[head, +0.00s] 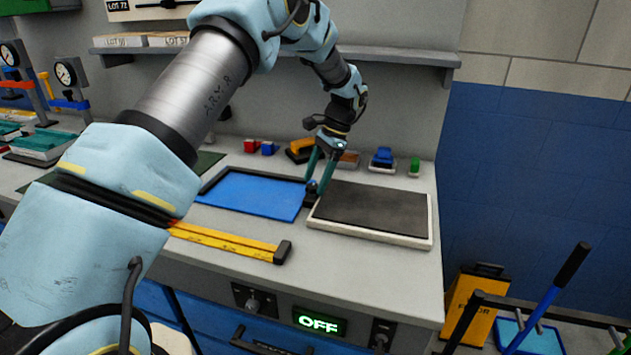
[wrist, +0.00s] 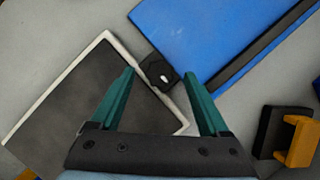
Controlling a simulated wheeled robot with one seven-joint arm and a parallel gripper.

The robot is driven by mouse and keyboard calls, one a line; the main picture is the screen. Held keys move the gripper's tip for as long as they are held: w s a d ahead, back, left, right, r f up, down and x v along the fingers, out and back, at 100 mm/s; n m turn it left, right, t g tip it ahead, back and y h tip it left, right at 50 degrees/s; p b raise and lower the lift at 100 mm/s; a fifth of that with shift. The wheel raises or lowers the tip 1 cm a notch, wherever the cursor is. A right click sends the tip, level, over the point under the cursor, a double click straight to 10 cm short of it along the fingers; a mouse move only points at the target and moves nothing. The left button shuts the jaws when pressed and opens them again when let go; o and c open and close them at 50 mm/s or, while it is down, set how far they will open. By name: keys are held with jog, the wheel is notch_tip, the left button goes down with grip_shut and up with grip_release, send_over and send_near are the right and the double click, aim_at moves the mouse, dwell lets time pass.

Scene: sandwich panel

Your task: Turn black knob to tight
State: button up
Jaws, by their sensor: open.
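The black knob (wrist: 157,72) shows in the wrist view as a small dark block with a white mark on top. It sits between a blue panel (wrist: 190,35) and a dark panel with a white edge (wrist: 70,105). My gripper (wrist: 160,78) is open, with one green finger to either side of the knob in the picture. I cannot tell whether the fingers touch it. In the head view my gripper (head: 315,187) points down at the gap between the panels, and the knob (head: 309,200) is partly hidden. No "tight" label is readable.
The blue panel (head: 252,194) lies left and the dark panel (head: 375,209) right on the grey bench. A yellow bar with a black end (head: 235,243) lies in front. Orange, blue and green items line the back. A green OFF display (head: 319,321) is on the bench front.

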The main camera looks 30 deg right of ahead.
jog(key=b+v, duration=0.2)
jog(key=v, duration=0.8)
jog(key=w+a+n+h, duration=0.25)
jog(key=a+n, duration=0.55)
jog(key=a, duration=1.5)
jog(key=s+a+f+n+h, duration=0.1)
jog(key=s+a+n, duration=0.3)
jog(key=s+a, duration=0.3)
jog(key=s+a+f+n+t+h, duration=0.1)
jog(key=s+a+n, duration=0.3)
jog(key=a, duration=0.8)
jog(key=s+f, duration=0.1)
jog(key=s, duration=0.1)
jog(key=shift+s+n+t, duration=0.3)
jog(key=shift+s, duration=0.05)
jog(key=shift+a+f, duration=0.1)
